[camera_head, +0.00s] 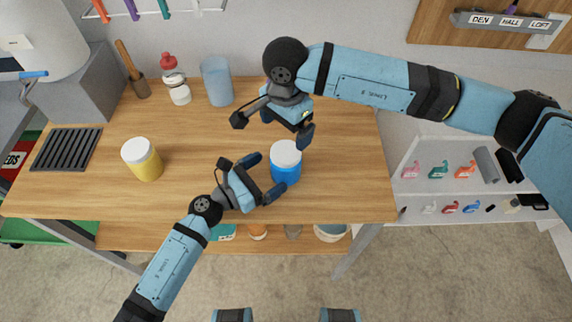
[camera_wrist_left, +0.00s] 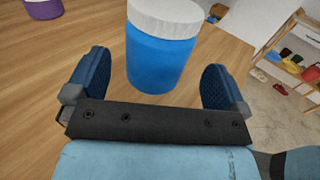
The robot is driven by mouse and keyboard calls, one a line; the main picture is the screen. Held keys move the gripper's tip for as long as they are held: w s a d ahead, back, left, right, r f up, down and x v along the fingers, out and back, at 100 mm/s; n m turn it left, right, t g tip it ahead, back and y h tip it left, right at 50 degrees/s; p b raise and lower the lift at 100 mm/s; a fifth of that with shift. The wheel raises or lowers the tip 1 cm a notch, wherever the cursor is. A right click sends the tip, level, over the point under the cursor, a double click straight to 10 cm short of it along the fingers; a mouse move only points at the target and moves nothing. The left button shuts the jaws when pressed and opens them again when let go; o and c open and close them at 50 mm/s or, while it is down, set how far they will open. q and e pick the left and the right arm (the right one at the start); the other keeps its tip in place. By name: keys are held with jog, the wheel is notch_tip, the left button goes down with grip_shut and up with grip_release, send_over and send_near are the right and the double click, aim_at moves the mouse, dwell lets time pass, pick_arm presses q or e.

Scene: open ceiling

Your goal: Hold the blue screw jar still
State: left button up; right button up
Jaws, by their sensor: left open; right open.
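The blue screw jar (camera_head: 286,169) with a white lid stands upright on the wooden table, right of the table's middle. It also shows in the left wrist view (camera_wrist_left: 158,62), between and just beyond the fingers. My left gripper (camera_head: 266,174) is open, its fingertips on either side of the jar's near left side; I cannot tell whether they touch it. My right gripper (camera_head: 279,130) is open and empty, above and behind the jar, pointing down.
A yellow jar (camera_head: 147,165) with a white lid stands at the left. A black slatted grate (camera_head: 66,149) lies at far left.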

aim_at(285, 162)
pick_arm(q)
jog(key=x, duration=0.5)
jog(key=shift+w+d, duration=0.25)
jog(key=shift+d, duration=0.05)
jog(key=shift+c, duration=0.2)
